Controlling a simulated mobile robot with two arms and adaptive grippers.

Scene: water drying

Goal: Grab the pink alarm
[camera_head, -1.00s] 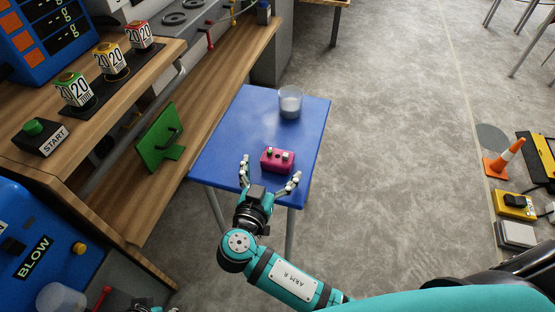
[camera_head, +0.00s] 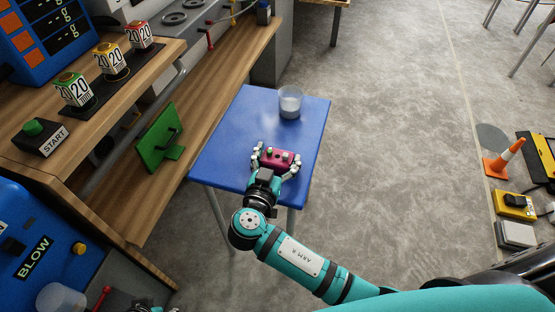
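The pink alarm (camera_head: 278,159), a small magenta box with knobs on top, sits on the blue table (camera_head: 230,130), toward its front right. My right gripper (camera_head: 278,153) reaches in from the front, with one finger on the alarm's left side and one on its right. The fingers look closed against its sides, and the alarm appears to rest on the table. A small part of what looks like my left gripper (camera_head: 145,307) shows at the bottom edge; its fingers are too cut off to read.
A clear cup (camera_head: 290,102) stands behind the alarm near the table's back edge. A wooden bench with a green panel (camera_head: 160,138) and a START button box (camera_head: 40,136) is to the left. The floor to the right is clear up to an orange cone (camera_head: 504,158).

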